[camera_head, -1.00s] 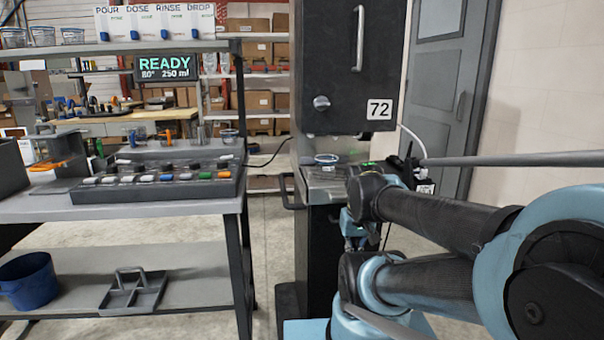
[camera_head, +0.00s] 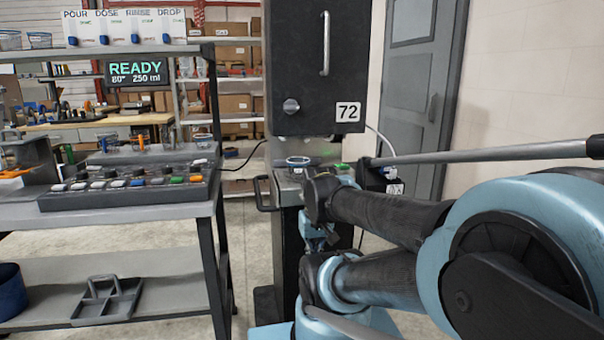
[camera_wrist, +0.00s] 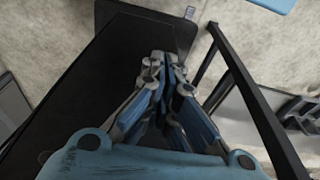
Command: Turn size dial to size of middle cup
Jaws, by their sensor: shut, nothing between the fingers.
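A round silver knob (camera_head: 291,106) is on the front of the black dispenser (camera_head: 320,60) marked 72. A console (camera_head: 130,190) on the left bench carries dark knobs and a row of coloured buttons; I cannot tell which is the size dial. The display (camera_head: 137,71) reads READY, 80°, 250 ml. A clear cup (camera_head: 298,161) stands under the dispenser; other cups (camera_head: 40,39) stand on the upper left shelf. Which is the middle cup is unclear. My gripper (camera_wrist: 165,58) is shut and empty, low beside the dispenser, apart from the knob and console.
A bench post and rail (camera_wrist: 250,95) run close to the right of my gripper in the wrist view. A grey caddy (camera_head: 105,300) and blue bucket (camera_head: 9,290) are on the lower shelf. Open floor lies between bench and dispenser.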

